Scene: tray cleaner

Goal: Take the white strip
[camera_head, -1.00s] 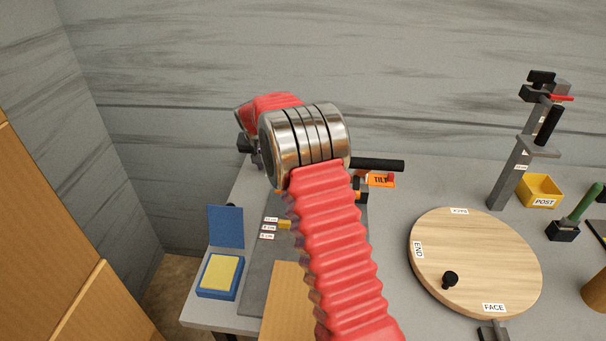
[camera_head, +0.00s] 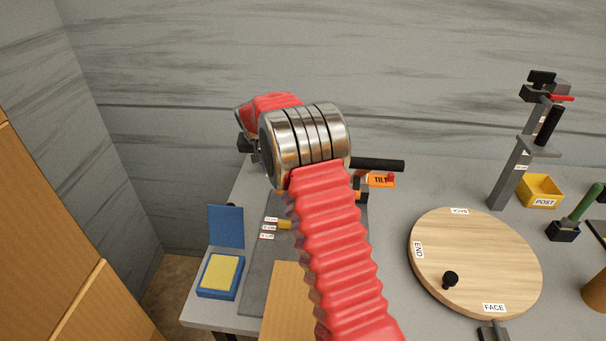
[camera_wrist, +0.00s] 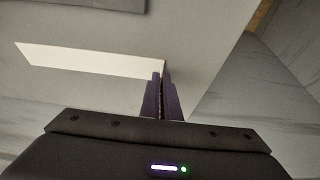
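The white strip (camera_wrist: 85,59) shows in the wrist view as a long, pale, flat piece reaching from the left to my fingertips. My gripper (camera_wrist: 161,80) has its two dark fingers nearly together at the strip's right end, and they appear shut on that end. The rest of the strip extends left over or along a grey surface; I cannot tell whether it touches it. In the head view my red arm and its metal wrist hide the gripper fingers and the strip.
In the head view a blue box with a yellow pad (camera_head: 220,274) sits at the table's left edge. A round wooden board (camera_head: 478,262) lies to the right. A TILT label and black handle (camera_head: 378,164) are just right of my wrist. A yellow POST bin (camera_head: 540,190) stands farther right.

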